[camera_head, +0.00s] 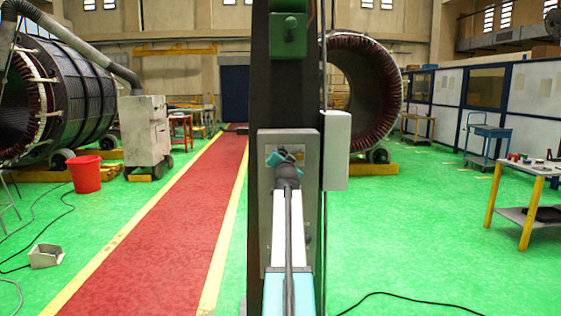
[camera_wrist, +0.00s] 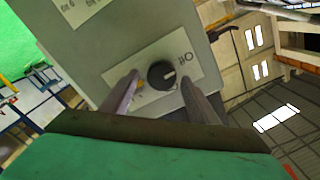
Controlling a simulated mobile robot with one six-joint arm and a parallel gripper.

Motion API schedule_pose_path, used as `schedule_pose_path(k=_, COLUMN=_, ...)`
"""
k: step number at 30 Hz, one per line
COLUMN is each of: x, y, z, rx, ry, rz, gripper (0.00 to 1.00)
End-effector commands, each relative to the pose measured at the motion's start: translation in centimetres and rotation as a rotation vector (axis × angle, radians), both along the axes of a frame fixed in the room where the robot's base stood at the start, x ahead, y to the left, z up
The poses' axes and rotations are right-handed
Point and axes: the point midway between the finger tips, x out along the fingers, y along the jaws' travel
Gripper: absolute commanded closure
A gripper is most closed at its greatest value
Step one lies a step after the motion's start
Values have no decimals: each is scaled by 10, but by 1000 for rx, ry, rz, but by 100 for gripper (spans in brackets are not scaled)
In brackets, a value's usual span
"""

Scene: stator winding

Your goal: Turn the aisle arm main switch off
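A round black rotary knob (camera_wrist: 161,74) sits on a white label plate (camera_wrist: 145,62) on a pale grey box face (camera_wrist: 110,35) in the wrist view. The knob's pale mark points right in that view; the printed letters are too small to read surely. My gripper (camera_wrist: 159,80) is open, with one finger on each side of the knob and visible gaps between. In the head view, my gripper (camera_head: 287,158) is in front of a grey box (camera_head: 305,138) on a dark upright post (camera_head: 285,95). My arm hides the knob there.
A narrow pale box (camera_head: 336,150) is just right of the grey box. A green box (camera_head: 288,35) is higher on the post. A red bucket (camera_head: 86,174) and a floor cable (camera_head: 410,297) stand clear of the arm. The red aisle (camera_head: 150,240) is free.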

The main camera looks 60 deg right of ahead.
Motion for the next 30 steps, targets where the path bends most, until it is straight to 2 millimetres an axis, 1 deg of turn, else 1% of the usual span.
schedule_pose_path(k=8, x=1, y=2, z=-2, rx=4, ry=0, rz=2, gripper=45)
schedule_pose_path(k=14, x=-3, y=8, z=-3, rx=4, ry=1, rz=3, gripper=45)
schedule_pose_path(k=20, x=-12, y=21, z=-3, rx=4, ry=1, rz=3, gripper=45)
schedule_pose_path(k=30, x=-32, y=48, z=-3, rx=4, ry=0, rz=2, gripper=45)
